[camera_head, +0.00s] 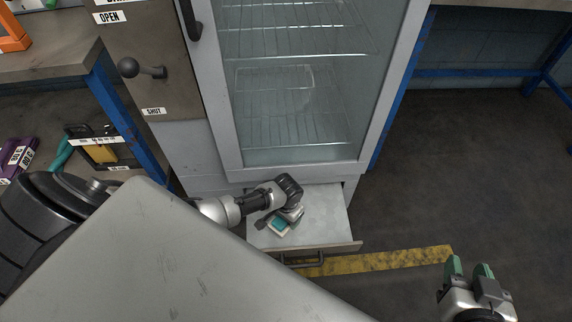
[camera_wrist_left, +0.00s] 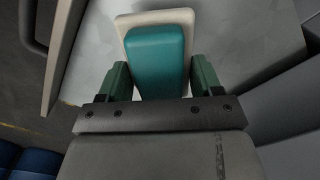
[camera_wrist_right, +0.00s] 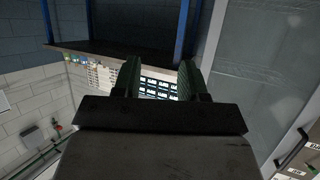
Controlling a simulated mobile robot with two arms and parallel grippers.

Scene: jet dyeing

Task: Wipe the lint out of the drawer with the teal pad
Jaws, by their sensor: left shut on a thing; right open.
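The open drawer (camera_head: 325,218) sticks out below the glass-fronted cabinet, and its grey floor looks mostly bare. My left gripper (camera_head: 283,222) reaches down into it. In the left wrist view, my left gripper (camera_wrist_left: 165,82) is shut on the teal pad (camera_wrist_left: 155,62), which has a white base. The pad (camera_head: 279,226) is at the drawer floor; I cannot tell whether it touches. I cannot make out any lint for certain. My right gripper (camera_head: 470,270) is open and empty, out over the floor at the lower right.
The glass door (camera_head: 300,90) stands right above the drawer. The drawer's front with its handle (camera_head: 315,259) is near a yellow floor stripe (camera_head: 400,260). A lever (camera_head: 140,69) is on the panel at left. A bench with blue legs (camera_head: 125,125) stands left. The floor at right is clear.

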